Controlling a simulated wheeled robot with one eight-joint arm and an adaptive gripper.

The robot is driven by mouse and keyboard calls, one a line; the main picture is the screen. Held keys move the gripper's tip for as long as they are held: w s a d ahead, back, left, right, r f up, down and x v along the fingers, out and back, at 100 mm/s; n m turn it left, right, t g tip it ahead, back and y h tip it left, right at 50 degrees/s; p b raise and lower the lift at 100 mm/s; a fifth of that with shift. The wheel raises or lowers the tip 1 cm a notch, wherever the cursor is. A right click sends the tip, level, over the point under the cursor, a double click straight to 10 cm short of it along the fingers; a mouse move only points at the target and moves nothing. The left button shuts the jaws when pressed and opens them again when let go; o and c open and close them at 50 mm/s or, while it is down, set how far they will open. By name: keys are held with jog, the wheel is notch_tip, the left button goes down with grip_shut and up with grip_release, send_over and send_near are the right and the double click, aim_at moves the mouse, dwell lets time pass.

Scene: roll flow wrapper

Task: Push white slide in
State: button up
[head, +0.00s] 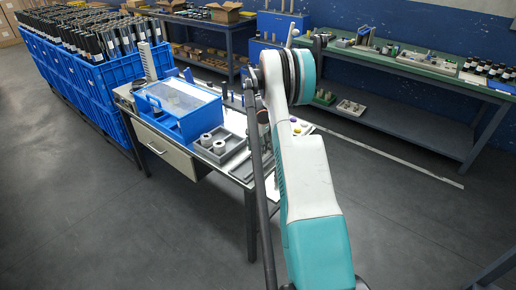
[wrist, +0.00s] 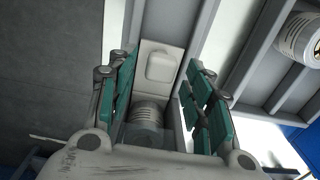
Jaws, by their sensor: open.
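A pale off-white plate with a raised rounded block, which looks like the white slide (wrist: 161,66), lies between my gripper's fingers in the wrist view. It sits in a grey channel, with a striped cylindrical roll (wrist: 147,112) nearer my palm. My gripper (wrist: 162,72) is open, its green-padded fingers on either side of the slide. I see no clear grip on it, and contact cannot be told. In the head view my arm hides the gripper and the slide.
A blue machine box with a clear lid (head: 180,101) stands on the workbench, beside a grey tray (head: 207,156) with rolls. Blue crates (head: 92,85) full of dark rolls stand at left. A green-topped bench (head: 410,64) runs along the back. Floor is clear in front.

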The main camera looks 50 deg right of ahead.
notch_tip(320, 180, up, 12)
jog(key=shift+f, duration=0.2)
dwell(0.6)
